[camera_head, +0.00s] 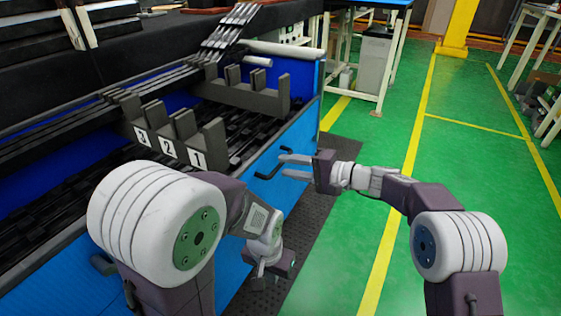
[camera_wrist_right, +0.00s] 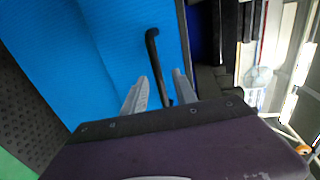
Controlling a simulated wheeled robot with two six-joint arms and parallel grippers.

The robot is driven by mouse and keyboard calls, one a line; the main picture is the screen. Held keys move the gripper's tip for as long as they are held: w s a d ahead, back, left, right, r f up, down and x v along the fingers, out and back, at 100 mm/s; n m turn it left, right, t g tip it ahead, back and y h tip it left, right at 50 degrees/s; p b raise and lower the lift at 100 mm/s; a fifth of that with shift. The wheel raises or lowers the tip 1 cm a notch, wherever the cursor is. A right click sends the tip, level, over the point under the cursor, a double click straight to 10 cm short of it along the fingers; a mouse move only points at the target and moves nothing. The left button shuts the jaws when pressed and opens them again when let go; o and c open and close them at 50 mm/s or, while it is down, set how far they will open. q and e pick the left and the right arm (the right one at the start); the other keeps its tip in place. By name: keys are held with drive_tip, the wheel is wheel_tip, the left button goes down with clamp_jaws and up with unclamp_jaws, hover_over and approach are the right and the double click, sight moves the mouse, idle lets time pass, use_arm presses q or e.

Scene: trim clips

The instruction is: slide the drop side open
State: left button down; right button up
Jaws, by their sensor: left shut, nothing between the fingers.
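The drop side (camera_head: 300,132) is the blue front panel of the crate, upright along its near side; its blue face fills the upper left of the right wrist view (camera_wrist_right: 60,50). A black bar handle (camera_head: 268,172) sits on it near the far end. My right gripper (camera_head: 283,165) is open beside this handle. In the right wrist view the handle (camera_wrist_right: 152,52) runs down between the open fingers, with no grip on it. My left gripper (camera_head: 268,268) is shut and empty, low in front of the panel, partly behind my own left arm. A second black handle (camera_head: 103,265) shows at the left.
The crate holds dark trim parts and grey slotted racks, one labelled 3, 2, 1 (camera_head: 168,150). A dark mat (camera_head: 318,205) lies along its front. Green floor with yellow lines is free to the right. A table (camera_head: 385,45) stands behind.

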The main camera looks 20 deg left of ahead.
drive_tip(key=p+v, duration=0.2)
drive_tip(key=v, duration=0.4)
drive_tip(key=shift+a, duration=0.1)
drive_tip(key=shift+r, duration=0.1)
